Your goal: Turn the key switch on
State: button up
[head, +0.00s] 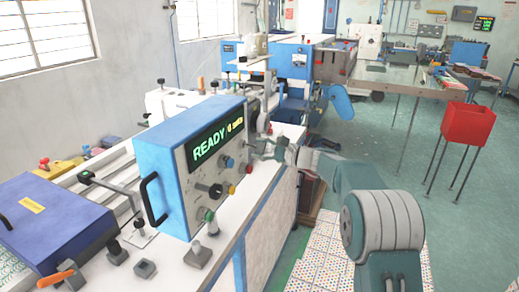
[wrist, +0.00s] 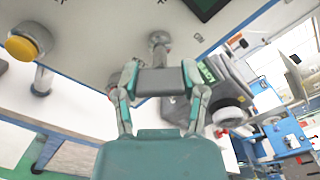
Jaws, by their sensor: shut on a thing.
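The blue control box (head: 160,165) stands on the white bench in the head view. Its pale front panel has a green READY display and several knobs and buttons. My gripper (head: 266,148) is at the panel's right edge. In the wrist view my gripper (wrist: 160,82) has a finger on each side of a dark grey bar and is shut on it. This bar appears to be the handle of the key switch (wrist: 159,40), whose round metal part meets the panel just beyond it. The key switch is hard to make out in the head view, and its angle is unclear.
A yellow button (wrist: 20,46) stands out from the panel in the wrist view. A purple-blue case (head: 55,225) and small bench fittings lie at the left. A red bin (head: 468,125) stands on thin legs at the right, with open floor around it.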

jog(key=shift+f, duration=0.45)
jog(key=o, duration=1.2)
jog(key=shift+w, duration=0.15)
jog(key=shift+c, duration=0.2)
jog(key=shift+r, duration=0.2)
jog(key=v, duration=1.2)
